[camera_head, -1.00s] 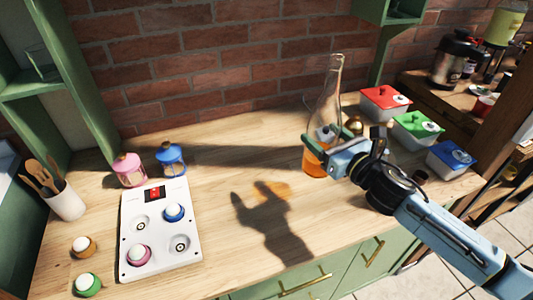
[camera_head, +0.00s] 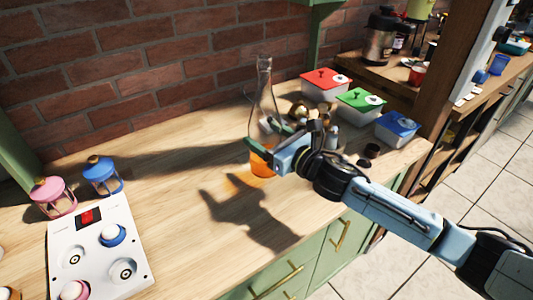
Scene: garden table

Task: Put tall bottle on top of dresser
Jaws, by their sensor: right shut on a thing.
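The tall bottle (camera_head: 264,95) is clear glass with a long neck and orange liquid at its bottom. It is upright over the wooden top of the green dresser (camera_head: 165,185). My right gripper (camera_head: 262,143) is shut around the lower body of the bottle, coming in from the right. A shadow of the arm and bottle falls on the wood to the left. I cannot tell for sure whether the bottle's base touches the wood. My left gripper is not in view.
Lidded containers in red (camera_head: 325,85), green (camera_head: 361,102) and blue (camera_head: 397,129) stand right of the bottle. Pink (camera_head: 53,197) and blue (camera_head: 103,176) lanterns and a white panel (camera_head: 97,250) are at left. The wood between is clear. A brick wall is behind.

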